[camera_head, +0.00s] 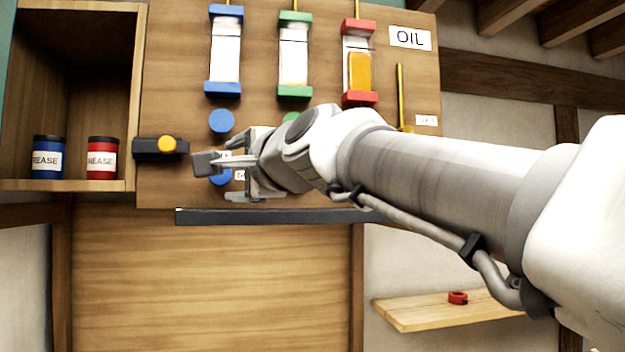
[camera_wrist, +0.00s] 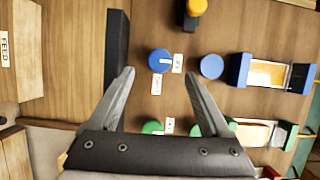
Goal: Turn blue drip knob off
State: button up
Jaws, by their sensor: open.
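The blue drip knob (camera_wrist: 161,61) is a round blue knob on the wooden board, with small white labels beside it. In the wrist view it lies just beyond and between my fingertips. In the head view it (camera_head: 221,178) is partly covered by my gripper (camera_head: 222,180). My gripper is open and empty, with its fingers on either side of the knob in the wrist view (camera_wrist: 159,77). I cannot tell whether they touch it. A second blue disc (camera_head: 222,121) sits above, under the blue-ended oil sight glass (camera_head: 226,50).
A dark rail (camera_head: 300,216) runs along the board's lower edge, close to my gripper. A black block with a yellow knob (camera_head: 166,144) is to the left. Green knobs (camera_wrist: 152,127) are beside the blue ones. Grease cans (camera_head: 48,160) stand in a cubby. A red ring (camera_head: 457,297) lies on a shelf.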

jog(key=b+v, duration=0.2)
jog(key=v, duration=0.8)
jog(key=shift+s+d+b, duration=0.2)
jog(key=shift+s+b, duration=0.1)
jog(key=s+d+f+n+g+h, duration=0.3)
jog(key=d+f, duration=0.4)
jog(key=f, duration=0.8)
jog(key=s+d+f+n+g+h, duration=0.3)
jog(key=s+d+f+n+h, duration=0.1)
jog(key=f, duration=1.1)
jog(key=s+d+f+n+g+h, duration=0.3)
jog(key=d+f, duration=0.6)
jog(key=f, duration=0.6)
jog(key=shift+s+d+f+n+h+b, duration=0.3)
jog(key=shift+s+d+f, duration=0.05)
jog(key=shift+s, duration=0.85)
